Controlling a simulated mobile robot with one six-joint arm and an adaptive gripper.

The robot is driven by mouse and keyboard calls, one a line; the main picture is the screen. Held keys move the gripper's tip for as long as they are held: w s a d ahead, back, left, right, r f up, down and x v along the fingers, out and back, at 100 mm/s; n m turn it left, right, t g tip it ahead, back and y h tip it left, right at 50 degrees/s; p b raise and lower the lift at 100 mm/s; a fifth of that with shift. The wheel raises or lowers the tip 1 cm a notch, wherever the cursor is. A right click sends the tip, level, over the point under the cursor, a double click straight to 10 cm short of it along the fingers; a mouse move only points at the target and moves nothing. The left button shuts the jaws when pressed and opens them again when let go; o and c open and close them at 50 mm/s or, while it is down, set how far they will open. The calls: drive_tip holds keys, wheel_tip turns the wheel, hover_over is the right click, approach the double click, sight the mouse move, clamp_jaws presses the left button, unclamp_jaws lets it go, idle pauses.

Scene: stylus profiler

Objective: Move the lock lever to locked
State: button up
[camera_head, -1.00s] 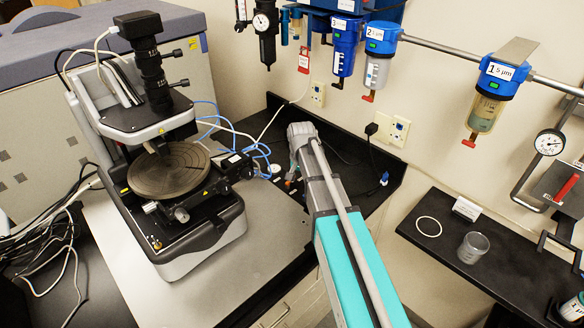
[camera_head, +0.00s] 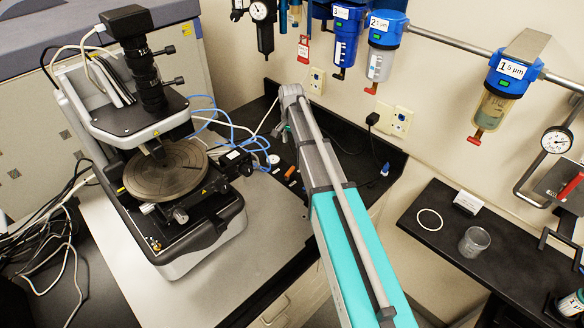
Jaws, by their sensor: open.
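The stylus profiler (camera_head: 205,238) stands on a grey plate at the left, with its round brown stage (camera_head: 165,168) and a black microscope column (camera_head: 147,72) above. A small black block with a knob (camera_head: 180,214) sits at the stage's front right. I cannot pick out the lock lever for certain on the machine. My arm (camera_head: 345,245) reaches from the lower right up past the profiler's right side. My gripper is not visible; the far end of the arm is hidden behind its own link, so I cannot see its fingers or anything between them.
Blue cables (camera_head: 240,128) lie behind the profiler. Small orange parts (camera_head: 290,172) lie on the black bench between it and my arm. Blue filters (camera_head: 382,45) hang on the wall. A black shelf (camera_head: 500,275) at right holds a clear cup (camera_head: 474,241) and a white ring (camera_head: 429,223).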

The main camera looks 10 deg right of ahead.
sight(291, 169)
drive_tip(key=shift+f+b, duration=6.65)
drive_tip(key=shift+f, duration=0.1)
